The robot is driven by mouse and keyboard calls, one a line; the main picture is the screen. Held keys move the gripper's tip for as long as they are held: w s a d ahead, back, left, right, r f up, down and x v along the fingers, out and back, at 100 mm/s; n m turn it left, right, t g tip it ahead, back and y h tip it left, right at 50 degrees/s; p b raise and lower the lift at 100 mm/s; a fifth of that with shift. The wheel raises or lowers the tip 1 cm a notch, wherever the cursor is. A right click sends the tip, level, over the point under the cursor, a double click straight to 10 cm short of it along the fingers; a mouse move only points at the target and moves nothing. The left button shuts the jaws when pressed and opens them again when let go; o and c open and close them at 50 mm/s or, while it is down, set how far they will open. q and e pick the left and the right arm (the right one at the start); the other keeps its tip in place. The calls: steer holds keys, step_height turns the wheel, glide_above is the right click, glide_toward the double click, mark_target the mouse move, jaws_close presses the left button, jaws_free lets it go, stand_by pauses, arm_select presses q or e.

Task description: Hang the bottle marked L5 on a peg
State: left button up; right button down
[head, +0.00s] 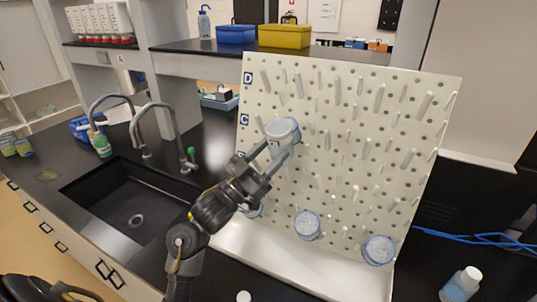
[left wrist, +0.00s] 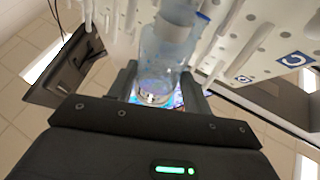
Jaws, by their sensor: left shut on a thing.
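My left gripper (head: 272,158) is shut on a clear bluish bottle (head: 283,131). It holds the bottle in front of the upper left of the white pegboard (head: 345,85), near the row marked C. In the left wrist view the bottle (left wrist: 166,55) stands between the two fingers, with pegs close around its far end. I cannot read L5 on it, and I cannot tell whether a peg is inside its mouth. Other bottles, one (head: 306,225) at the bottom middle and one (head: 378,250) at the lower right, are at the board. My right gripper is not in view.
A black sink (head: 125,205) with curved taps lies left of the board. A white-capped bottle (head: 461,285) stands on the dark bench at the right. Blue and yellow boxes (head: 285,36) sit on the shelf behind. Many pegs stick out of the board.

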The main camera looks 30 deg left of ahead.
arm_select(q)
step_height(320, 180, down, 7)
steer(key=w+b, duration=0.2)
steer(key=b, duration=0.2)
steer(key=shift+b, duration=0.3)
stand_by(0.6)
steer(key=o, duration=1)
steer(key=shift+d+r, duration=0.1)
steer(key=b+v, duration=0.4)
steer(key=v, duration=0.7)
steer(key=shift+r, duration=0.15)
steer(key=shift+w+r, duration=0.1)
